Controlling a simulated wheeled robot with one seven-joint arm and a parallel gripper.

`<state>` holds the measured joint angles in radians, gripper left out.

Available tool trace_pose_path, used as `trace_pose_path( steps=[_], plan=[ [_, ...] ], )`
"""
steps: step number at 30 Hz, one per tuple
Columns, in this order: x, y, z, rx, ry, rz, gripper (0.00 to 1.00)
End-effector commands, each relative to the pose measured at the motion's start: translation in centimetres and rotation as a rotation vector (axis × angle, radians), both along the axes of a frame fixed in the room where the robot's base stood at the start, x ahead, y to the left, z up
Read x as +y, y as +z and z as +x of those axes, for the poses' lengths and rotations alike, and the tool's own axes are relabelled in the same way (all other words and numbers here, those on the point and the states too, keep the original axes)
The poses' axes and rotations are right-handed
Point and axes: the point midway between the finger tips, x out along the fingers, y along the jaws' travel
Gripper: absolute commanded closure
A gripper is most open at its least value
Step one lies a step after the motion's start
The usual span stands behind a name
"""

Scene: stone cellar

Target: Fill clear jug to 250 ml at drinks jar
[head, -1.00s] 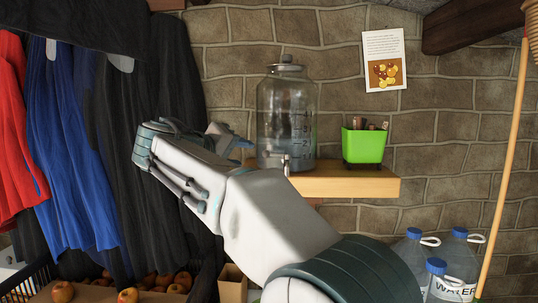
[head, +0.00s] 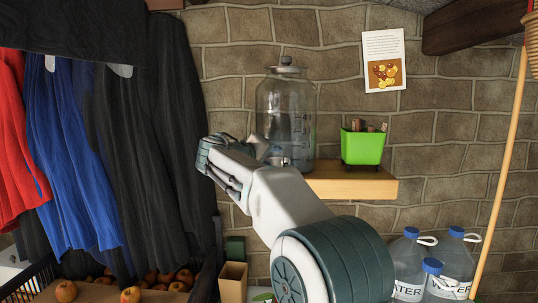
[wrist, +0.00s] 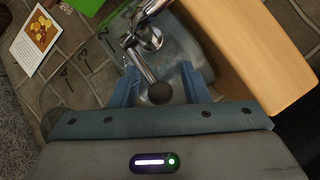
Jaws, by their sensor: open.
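The drinks jar (head: 287,105), clear glass with a lid and dark markings, stands on a wooden wall shelf (head: 352,184). Its metal tap (wrist: 145,38) shows in the wrist view, with a lever ending in a black ball knob (wrist: 160,93). My gripper (wrist: 161,86) is open, with its blue fingers on either side of the knob; I cannot tell whether they touch it. In the head view my arm hides the jar's lower front and most of the gripper.
A green pot (head: 362,148) stands on the shelf right of the jar. A card (head: 384,60) hangs on the stone wall. Large water bottles (head: 408,262) stand low at the right, beside a slanting pole (head: 503,150). Dark, blue and red garments (head: 85,150) hang at the left.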

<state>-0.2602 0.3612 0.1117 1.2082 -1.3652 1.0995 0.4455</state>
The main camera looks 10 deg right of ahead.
Motion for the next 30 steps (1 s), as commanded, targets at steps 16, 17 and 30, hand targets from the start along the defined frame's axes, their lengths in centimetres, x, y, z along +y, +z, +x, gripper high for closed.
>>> trace_pose_path(
  steps=[16, 17, 30],
  plan=[
    [-0.09, -0.07, 0.1, 0.0, 0.0, 0.0, 1.0],
    [-0.09, -0.08, 0.1, 0.0, 0.0, 0.0, 1.0],
    [0.11, -0.63, -0.7, -0.002, 0.158, 0.002, 1.0]
  ],
)
